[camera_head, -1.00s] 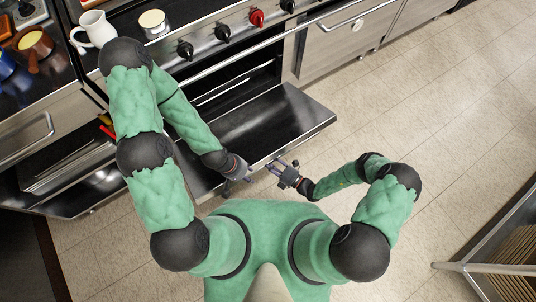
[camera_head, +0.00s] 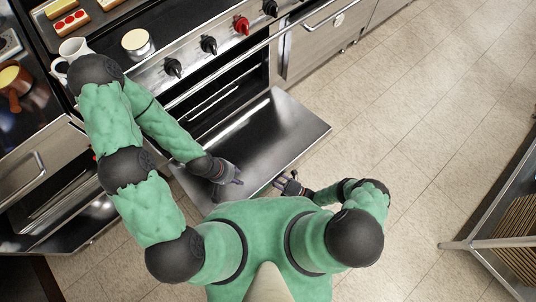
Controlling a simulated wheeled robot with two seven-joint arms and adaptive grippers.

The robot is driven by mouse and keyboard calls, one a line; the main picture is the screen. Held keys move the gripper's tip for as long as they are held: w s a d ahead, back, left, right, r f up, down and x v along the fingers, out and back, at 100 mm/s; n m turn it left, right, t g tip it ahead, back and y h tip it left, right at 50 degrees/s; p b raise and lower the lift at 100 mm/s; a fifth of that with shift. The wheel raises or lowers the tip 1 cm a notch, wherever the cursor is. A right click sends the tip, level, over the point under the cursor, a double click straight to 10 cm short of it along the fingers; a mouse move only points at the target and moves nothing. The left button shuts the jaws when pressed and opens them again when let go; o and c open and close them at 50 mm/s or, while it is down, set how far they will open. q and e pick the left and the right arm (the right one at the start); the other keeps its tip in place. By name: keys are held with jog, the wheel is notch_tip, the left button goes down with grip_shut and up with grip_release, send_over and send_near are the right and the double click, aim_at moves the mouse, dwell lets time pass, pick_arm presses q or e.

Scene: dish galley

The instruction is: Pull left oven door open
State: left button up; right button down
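The middle oven door (camera_head: 262,137) is folded down and lies open below its oven's dark cavity. My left gripper (camera_head: 236,181) is over the inner face of this door, near its left front part. Whether it touches the door cannot be told, and its fingers are too small to read. My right gripper (camera_head: 280,183) is just beyond the door's front edge, with its fingers apart and nothing between them. At the far left, another lowered oven door (camera_head: 75,230) hangs open below a second cavity. My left arm hides part of the space between the two ovens.
Black and red knobs (camera_head: 241,25) line the stove front. A white mug (camera_head: 73,48) and a cream-topped pot (camera_head: 137,40) stand on the stove top. A rack (camera_head: 500,240) stands at the lower right. The tiled floor (camera_head: 415,130) is clear on the right.

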jog(key=shift+w+d+f, duration=0.1)
jog(key=shift+d+f, duration=0.05)
jog(key=shift+d, duration=0.1)
jog(key=c, duration=1.1)
grip_release()
jog(key=shift+o, duration=1)
jog(key=shift+a, duration=0.1)
jog(key=shift+s, duration=0.2)
jog(key=s+d, duration=0.7)
jog(key=d, duration=0.6)
jog(key=shift+s+f, duration=0.2)
jog(key=shift+f, duration=0.25)
